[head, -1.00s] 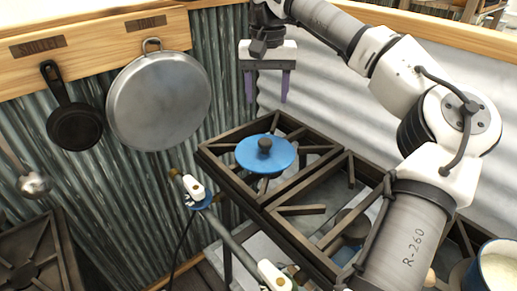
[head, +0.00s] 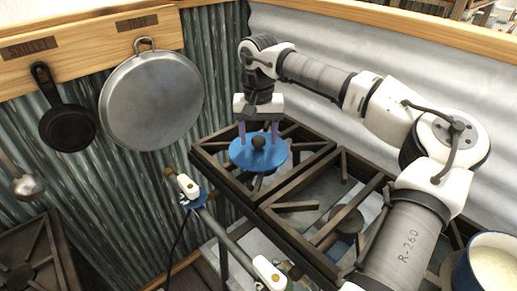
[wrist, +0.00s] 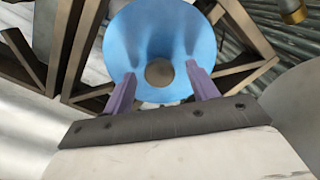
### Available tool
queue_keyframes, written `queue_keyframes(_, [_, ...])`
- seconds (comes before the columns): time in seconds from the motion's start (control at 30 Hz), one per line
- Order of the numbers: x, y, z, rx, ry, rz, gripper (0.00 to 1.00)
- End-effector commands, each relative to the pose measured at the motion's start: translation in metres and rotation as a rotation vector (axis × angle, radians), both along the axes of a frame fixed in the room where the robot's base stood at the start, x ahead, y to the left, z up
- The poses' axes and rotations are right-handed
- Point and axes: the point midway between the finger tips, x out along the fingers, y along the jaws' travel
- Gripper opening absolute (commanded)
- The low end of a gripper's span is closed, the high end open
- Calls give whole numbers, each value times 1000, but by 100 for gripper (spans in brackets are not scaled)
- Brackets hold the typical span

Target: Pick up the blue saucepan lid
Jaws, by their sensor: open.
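The blue saucepan lid (head: 272,154) lies on the far-left grate of the stove in the head view, with a dark round knob on top. It fills the upper middle of the wrist view (wrist: 160,28), with its knob (wrist: 159,72) close to the line between the fingertips. My gripper (head: 259,143) is just above the lid, pointing down. In the wrist view its two purple fingers (wrist: 160,78) are apart, one on each side of the knob. I cannot tell whether the fingertips touch the lid.
The dark stove grate (head: 325,238) extends toward the front right. A blue pot with pale contents (head: 495,268) stands at the lower right. A corrugated metal wall rises close behind the lid. A pan (head: 151,100) and a black skillet (head: 67,128) hang at the left.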

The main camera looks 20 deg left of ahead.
Motion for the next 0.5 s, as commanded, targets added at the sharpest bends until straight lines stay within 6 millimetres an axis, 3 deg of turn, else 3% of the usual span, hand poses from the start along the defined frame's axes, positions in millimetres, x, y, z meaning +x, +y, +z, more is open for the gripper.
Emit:
queue_keyframes(0.13, [0,0,0,0,0,0,58])
queue_keyframes(0.5, [0,0,0,-1,0,0,10])
